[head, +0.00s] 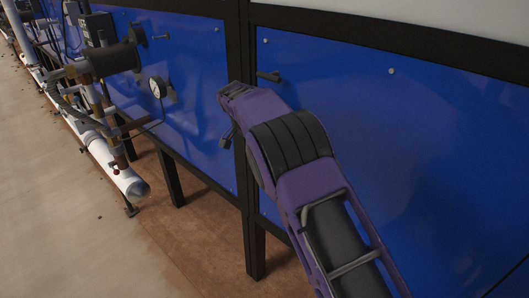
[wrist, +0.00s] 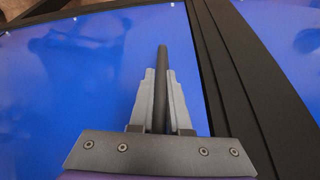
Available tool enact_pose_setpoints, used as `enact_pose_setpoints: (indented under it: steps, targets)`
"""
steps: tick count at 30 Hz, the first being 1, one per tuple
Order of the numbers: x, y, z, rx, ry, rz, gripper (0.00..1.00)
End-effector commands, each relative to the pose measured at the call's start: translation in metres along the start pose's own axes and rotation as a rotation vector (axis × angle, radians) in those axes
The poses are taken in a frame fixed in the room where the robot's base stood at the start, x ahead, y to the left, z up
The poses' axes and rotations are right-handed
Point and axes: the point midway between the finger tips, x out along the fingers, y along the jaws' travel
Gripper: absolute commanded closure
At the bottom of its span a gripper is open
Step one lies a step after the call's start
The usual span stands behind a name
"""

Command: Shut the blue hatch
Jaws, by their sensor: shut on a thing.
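Two blue panels in black frames stand side by side in the head view: a left one (head: 195,75) and a right one (head: 440,150). I cannot tell for sure which is the hatch. My gripper (head: 227,139) is at the right edge of the left panel, beside the black upright. In the wrist view my gripper (wrist: 160,95) is shut on a dark rod-like handle (wrist: 162,60), in front of a blue panel (wrist: 90,85). Both panels look nearly level with their frames; a small gap cannot be told. My arm hides part of the right panel.
A dark handle (head: 268,76) sits at the right panel's upper left. Pipes and valves (head: 95,85), with a gauge (head: 157,88) and a white pipe (head: 115,170), stand at the left. Black legs (head: 255,245) support the frame. The floor (head: 60,230) is clear at lower left.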

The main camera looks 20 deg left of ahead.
Motion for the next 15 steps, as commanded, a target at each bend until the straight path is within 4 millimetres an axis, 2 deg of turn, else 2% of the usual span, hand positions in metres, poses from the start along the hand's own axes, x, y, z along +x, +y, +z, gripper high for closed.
enact_pose_setpoints:
  steps: [1, 12, 13, 15]
  targets:
    - [-0.0001, -0.0013, -0.0075, 0.005, 0.012, -0.009, 1.00]
    - [-0.0006, -0.0017, -0.0125, 0.009, 0.020, -0.012, 1.00]
    - [-0.0007, -0.0016, -0.0127, 0.009, 0.020, -0.012, 0.81]
    - [-0.0007, -0.0015, -0.0125, 0.009, 0.020, -0.012, 0.69]
